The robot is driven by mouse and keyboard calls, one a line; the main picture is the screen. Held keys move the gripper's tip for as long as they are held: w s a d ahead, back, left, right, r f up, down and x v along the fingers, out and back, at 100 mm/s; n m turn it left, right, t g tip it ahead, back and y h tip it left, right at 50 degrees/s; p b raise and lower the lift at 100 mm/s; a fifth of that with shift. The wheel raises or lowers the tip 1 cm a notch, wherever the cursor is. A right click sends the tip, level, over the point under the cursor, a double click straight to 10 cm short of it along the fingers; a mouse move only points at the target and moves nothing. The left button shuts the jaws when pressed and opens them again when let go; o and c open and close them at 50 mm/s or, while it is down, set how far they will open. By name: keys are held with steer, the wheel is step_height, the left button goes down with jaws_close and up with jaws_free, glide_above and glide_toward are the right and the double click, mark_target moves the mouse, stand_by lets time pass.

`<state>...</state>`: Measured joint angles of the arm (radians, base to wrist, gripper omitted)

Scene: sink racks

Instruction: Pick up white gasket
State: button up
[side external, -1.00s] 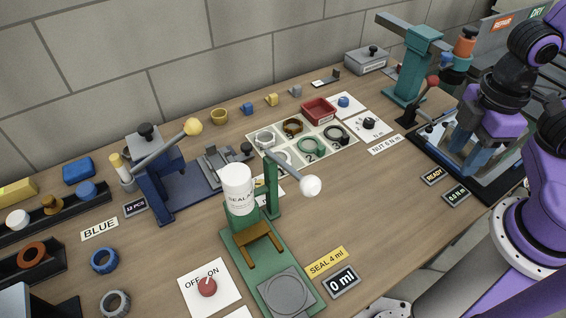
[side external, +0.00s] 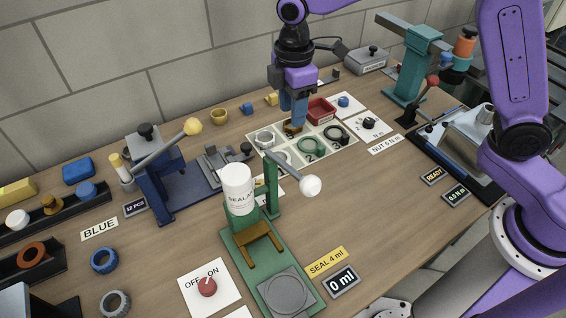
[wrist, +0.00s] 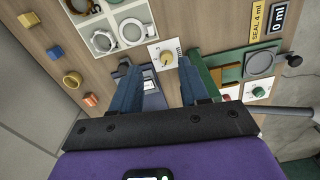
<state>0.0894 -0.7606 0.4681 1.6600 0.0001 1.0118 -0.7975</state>
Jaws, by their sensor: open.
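Two pale rings lie in the left cells of the white gasket tray (side external: 322,155). One pale gasket (side external: 265,138) is in the back cell, and the other (side external: 282,158) is partly hidden by the lever. They also show in the wrist view, as a white gasket (wrist: 103,41) and a greyer-looking ring (wrist: 131,30). Which is the task's white gasket is not certain from colour. My gripper (side external: 293,122) is open and empty, with its fingers pointing down above the tray. In the side view it overlaps the brown gasket (side external: 291,130). In the wrist view (wrist: 159,70) no ring is between the fingers.
Green (side external: 311,146) and black (side external: 335,132) gaskets share the tray. A red bin (side external: 319,110) stands behind it. The green sealing station's white-knobbed lever (side external: 310,186) reaches near the tray front. A blue press (side external: 160,178) stands left. Small blocks (side external: 248,109) lie along the back.

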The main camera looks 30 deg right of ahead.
steer(key=w, duration=0.2)
glide_toward(287, 160)
steer(key=s+a, duration=0.2)
steer(key=s, duration=0.1)
steer(key=shift+s+a+f, duration=0.1)
steer(key=shift+a+f, duration=0.2)
steer(key=shift+f, duration=0.05)
steer(key=shift+d+f, duration=0.2)
steer(key=shift+f, duration=1.15)
steer(key=shift+d+f, duration=0.15)
steer(key=shift+f, duration=1.15)
jaws_close()
